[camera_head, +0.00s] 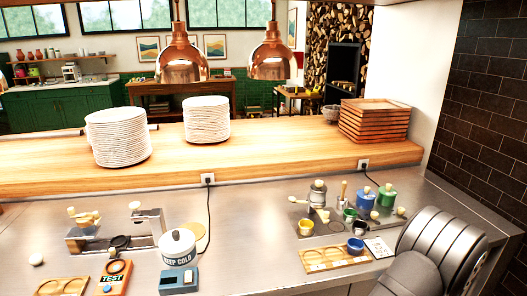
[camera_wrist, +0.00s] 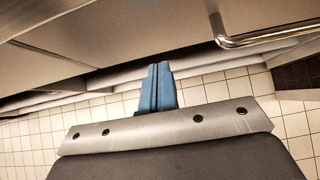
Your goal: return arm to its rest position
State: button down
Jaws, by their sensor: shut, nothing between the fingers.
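My gripper (camera_wrist: 158,72) shows in the wrist view with its two blue fingers pressed together and nothing between them. It points at the steel front of the counter (camera_wrist: 120,35), low over a tiled floor (camera_wrist: 215,90). In the head view, part of my grey arm covers the lower right corner of the steel counter (camera_head: 260,240); my gripper itself is out of that view.
A steel bar handle (camera_wrist: 265,38) juts out near the gripper's right. On the counter stand a white "KEEP COLD" pot (camera_head: 177,247), a wooden tray (camera_head: 325,260), and blue and green jars (camera_head: 387,198). White plate stacks (camera_head: 118,137) stand on the wooden shelf (camera_head: 270,150).

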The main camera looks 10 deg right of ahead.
jog(key=w, duration=0.3)
dwell(0.4)
jog(key=s+r, duration=0.5)
jog(key=s, duration=0.3)
jog(key=shift+s, duration=0.2)
dwell(0.3)
